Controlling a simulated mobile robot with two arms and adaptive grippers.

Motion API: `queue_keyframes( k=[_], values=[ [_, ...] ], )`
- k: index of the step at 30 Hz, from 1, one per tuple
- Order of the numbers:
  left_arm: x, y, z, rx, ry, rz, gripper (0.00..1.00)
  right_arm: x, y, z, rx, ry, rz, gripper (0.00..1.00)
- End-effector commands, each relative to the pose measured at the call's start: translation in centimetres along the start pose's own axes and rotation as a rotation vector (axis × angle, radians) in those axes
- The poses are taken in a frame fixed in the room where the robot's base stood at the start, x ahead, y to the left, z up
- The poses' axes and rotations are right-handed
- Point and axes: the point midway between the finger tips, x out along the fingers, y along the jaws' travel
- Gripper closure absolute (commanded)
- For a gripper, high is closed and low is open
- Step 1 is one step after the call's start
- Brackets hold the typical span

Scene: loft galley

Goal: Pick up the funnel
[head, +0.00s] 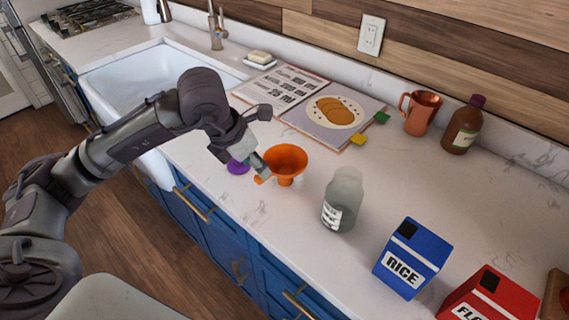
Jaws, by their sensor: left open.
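An orange funnel (286,164) stands upright on the white counter (240,212), wide mouth up, with a small tab on its left side. My left gripper (263,145) is open just left of the funnel, close to its tab and rim. Whether a finger touches the funnel I cannot tell. My right gripper does not show.
A frosted bottle (343,200) stands right of the funnel, with a blue rice box (412,258) and a red box (490,297) beyond. A purple item (238,167) lies left. Behind are an open book (330,112), copper mug (420,112) and brown bottle (463,126).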

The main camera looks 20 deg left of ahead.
Motion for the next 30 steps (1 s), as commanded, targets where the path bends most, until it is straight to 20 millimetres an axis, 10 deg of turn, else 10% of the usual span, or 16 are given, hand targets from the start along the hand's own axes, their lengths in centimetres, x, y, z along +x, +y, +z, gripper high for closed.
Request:
queue_keyframes(
  k=[7,21,30],
  values=[
    [2.4,-0.7,0.0,-0.001,0.004,-0.003,0.5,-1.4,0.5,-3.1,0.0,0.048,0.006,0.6],
    [5.5,-0.7,0.0,0.0,0.0,0.001,0.5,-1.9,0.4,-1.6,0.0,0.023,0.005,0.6],
    [5.4,-0.7,0.0,0.0,0.0,0.0,0.98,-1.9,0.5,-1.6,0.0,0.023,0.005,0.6]
  ],
)
